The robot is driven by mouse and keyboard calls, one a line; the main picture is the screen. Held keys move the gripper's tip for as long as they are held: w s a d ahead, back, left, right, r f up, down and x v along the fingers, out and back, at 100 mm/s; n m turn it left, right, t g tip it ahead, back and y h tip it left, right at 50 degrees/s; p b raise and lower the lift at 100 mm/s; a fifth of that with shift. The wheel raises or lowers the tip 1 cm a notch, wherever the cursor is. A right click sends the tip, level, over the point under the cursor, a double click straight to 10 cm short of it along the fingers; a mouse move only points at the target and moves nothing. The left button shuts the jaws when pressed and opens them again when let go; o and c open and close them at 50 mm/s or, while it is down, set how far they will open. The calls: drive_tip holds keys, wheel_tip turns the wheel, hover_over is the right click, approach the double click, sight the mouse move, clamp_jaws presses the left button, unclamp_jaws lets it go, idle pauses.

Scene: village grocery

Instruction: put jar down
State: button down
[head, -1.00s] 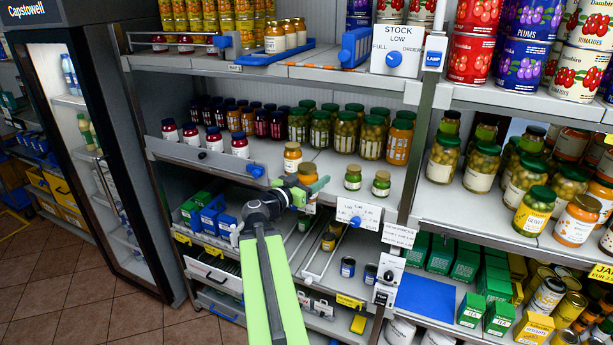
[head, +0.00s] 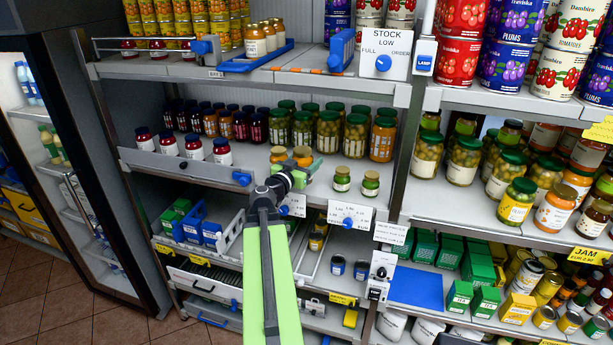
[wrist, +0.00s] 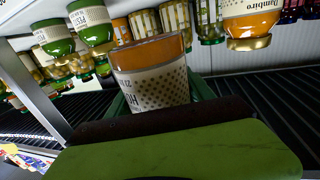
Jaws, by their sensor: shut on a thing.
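A green finger (wrist: 170,150) fills the foreground and hides the jar's lower part there. A similar jar (head: 278,154) stands just left of the held one; a like jar (wrist: 248,22) shows in the wrist view. Whether the held jar touches the shelf (head: 255,160) cannot be told.
Rows of pickle jars (head: 328,132) stand behind. Some bare shelf lies between.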

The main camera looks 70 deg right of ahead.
drive_tip(key=shift+n+t, duration=0.5)
drive_tip(key=shift+t, duration=0.3)
drive_tip(key=s+d+r+p, duration=0.1)
drive_tip(key=s+d, duration=0.1)
drive_tip(key=s, duration=0.1)
drive_tip(key=s+d+r+p, duration=0.1)
drive_tip(key=s+d+r, duration=0.1)
drive_tip(key=s, duration=0.1)
drive_tip(key=s+d+r+p, duration=0.1)
drive_tip(key=s+d, duration=0.2)
drive_tip(key=shift+s+d+r, duration=0.1)
drive_tip(key=shift+s+r, duration=0.1)
drive_tip(key=shift+s, duration=0.2)
drive_tip(key=w+f+b, duration=0.3)
drive_tip(key=w+f, duration=0.1)
drive_tip(key=w+d+f+b, duration=0.1)
drive_tip(key=w+f+b, duration=0.2)
drive_tip(key=b, duration=0.1)
drive_tip(key=w+d+f+b, duration=0.1)
drive_tip(key=w+f+b, duration=0.3)
drive_tip(key=shift+w+f, duration=0.3)
drive_tip(key=shift+w, duration=0.05)
drive_tip(key=shift+r, duration=0.25)
drive_tip(key=shift+f, duration=0.2)
drive_tip(key=shift+c, duration=1.9)
unclamp_jaws()
drive_tip(key=shift+r, duration=0.1)
